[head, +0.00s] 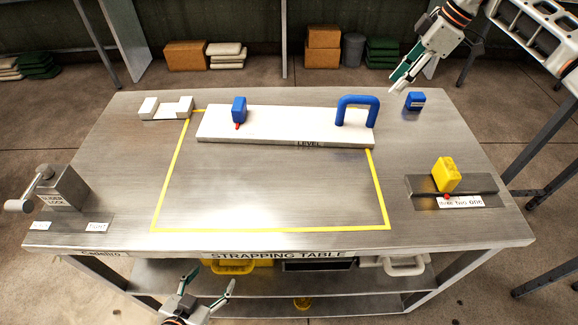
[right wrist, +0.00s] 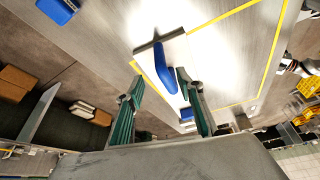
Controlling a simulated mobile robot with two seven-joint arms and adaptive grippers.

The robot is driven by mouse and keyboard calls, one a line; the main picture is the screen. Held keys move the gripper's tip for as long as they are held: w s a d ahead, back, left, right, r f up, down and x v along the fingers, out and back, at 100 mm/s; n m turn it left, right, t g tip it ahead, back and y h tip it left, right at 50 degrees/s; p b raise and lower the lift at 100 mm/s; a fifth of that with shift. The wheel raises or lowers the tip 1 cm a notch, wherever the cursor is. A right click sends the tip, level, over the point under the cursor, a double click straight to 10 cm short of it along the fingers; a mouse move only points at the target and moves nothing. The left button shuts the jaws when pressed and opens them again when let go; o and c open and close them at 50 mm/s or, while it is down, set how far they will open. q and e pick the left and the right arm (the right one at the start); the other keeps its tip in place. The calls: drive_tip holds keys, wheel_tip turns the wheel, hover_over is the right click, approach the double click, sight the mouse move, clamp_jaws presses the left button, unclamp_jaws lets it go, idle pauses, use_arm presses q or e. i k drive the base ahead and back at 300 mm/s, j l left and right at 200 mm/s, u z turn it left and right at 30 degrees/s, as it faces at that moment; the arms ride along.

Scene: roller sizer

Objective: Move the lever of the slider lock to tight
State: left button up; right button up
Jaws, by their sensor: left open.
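The slider lock (head: 66,190) is a grey metal block at the left end of the steel table. Its lever (head: 28,196) has a pale cylindrical knob and points left, out past the table edge. A label reading tight (head: 97,226) lies on the plate in front of the block, to the right; another label (head: 41,226), too small to read, lies to the left. My left gripper (head: 208,281) is open and empty by the table's front edge, well right of the lock.
A white board (head: 270,124) with a blue handle (head: 357,99) and a blue block lies at the back of the yellow outline. A yellow block (head: 446,174) stands on a slider at right. The table (head: 270,190) is clear in the middle.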

sight(23, 205)
drive_tip(key=k, duration=1)
